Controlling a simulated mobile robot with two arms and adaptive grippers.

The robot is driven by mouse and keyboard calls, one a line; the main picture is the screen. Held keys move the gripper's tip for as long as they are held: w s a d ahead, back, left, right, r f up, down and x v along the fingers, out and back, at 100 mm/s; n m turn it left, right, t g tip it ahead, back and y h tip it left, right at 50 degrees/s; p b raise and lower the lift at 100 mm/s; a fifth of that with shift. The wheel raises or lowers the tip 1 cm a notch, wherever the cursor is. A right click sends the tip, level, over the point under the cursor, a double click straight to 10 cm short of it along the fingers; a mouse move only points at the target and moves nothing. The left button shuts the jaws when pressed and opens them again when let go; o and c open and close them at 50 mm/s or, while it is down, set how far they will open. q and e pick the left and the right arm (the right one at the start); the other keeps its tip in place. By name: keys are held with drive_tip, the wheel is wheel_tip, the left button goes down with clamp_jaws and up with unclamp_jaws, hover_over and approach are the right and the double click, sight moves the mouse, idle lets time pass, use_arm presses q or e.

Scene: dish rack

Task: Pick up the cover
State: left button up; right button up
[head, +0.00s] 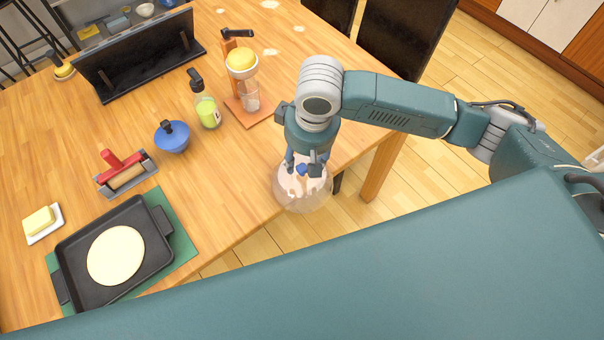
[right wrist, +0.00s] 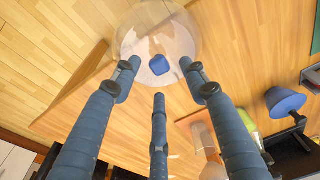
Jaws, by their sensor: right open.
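The cover (head: 300,197) is a clear, see-through dome with a blue knob. In the head view it is at the table's front edge, below my right gripper (head: 304,168). In the right wrist view the dome (right wrist: 150,28) is at the top middle, and its blue knob (right wrist: 159,65) appears between the spread fingertips of my right gripper (right wrist: 158,76). The right gripper is open and points down over the knob. I cannot tell whether any finger touches it. What lies under the cover is unclear. My left gripper is not in view.
A wooden juicer stand (head: 262,112), a green bottle (head: 207,112) and a blue lidded pot (head: 172,143) stand left of the cover. A black pan (head: 72,250) with a flatbread (head: 116,255) is at lower left. A dark chair (head: 408,35) is behind the table.

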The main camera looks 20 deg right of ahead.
sight(302, 167)
drive_tip(key=f, duration=0.4)
drive_tip(key=shift+w, duration=0.4)
clamp_jaws()
